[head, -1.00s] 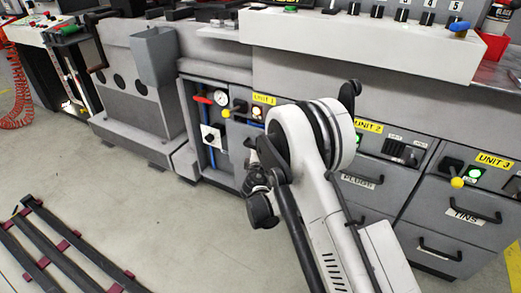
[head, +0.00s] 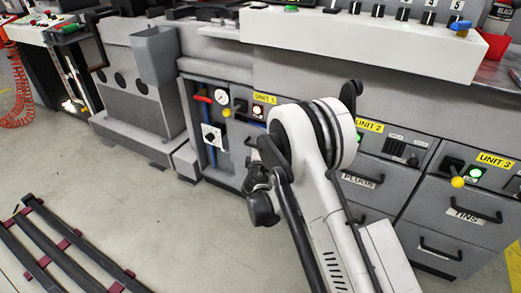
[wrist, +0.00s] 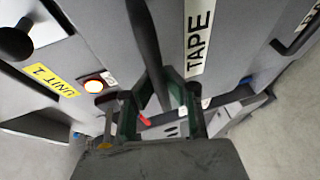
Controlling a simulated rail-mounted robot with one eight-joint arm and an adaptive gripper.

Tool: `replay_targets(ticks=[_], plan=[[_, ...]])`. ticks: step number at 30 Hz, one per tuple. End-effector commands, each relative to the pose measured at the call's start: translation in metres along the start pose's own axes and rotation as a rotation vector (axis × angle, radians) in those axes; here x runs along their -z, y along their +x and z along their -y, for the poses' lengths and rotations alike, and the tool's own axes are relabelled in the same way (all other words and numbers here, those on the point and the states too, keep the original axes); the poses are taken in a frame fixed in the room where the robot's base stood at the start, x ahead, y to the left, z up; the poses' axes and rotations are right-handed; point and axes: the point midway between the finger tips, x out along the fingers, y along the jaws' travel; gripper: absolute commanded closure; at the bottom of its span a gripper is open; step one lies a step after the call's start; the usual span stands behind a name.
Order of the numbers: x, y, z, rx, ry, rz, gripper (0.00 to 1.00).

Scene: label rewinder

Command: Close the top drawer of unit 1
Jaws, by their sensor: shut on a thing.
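The yellow UNIT 1 label (wrist: 57,82) shows at the left in the wrist view, and the same label (head: 264,98) is on the cabinet front in the head view. A grey drawer front with a TAPE label (wrist: 197,38) is at the upper middle of the wrist view. A black bar handle (wrist: 147,45) runs down this front to my gripper (wrist: 160,92). My gripper is shut on the handle, with a dark green finger on each side. In the head view my arm covers most of the drawer, so how far it is open cannot be told.
A lit orange button (wrist: 94,86) and a black knob (wrist: 15,42) are left of the fingers. Right of my arm are the PLUGS drawer (head: 360,178) and the TINS drawer (head: 466,214). A dark rack (head: 62,245) lies on the floor at left; floor between is clear.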

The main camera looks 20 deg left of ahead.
Motion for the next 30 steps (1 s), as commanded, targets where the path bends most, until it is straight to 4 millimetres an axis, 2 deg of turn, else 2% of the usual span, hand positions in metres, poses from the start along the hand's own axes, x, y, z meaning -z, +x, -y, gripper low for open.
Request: replay_targets(ticks=[6,14,21,30], plan=[[-0.012,0.028,-0.007,-0.001,0.0,0.001,1.0],[-0.012,0.031,-0.007,-0.001,0.0,-0.001,1.0],[-0.013,0.031,-0.007,-0.001,0.0,0.0,0.69],[-0.012,0.029,-0.007,-0.001,0.0,0.0,0.69]])
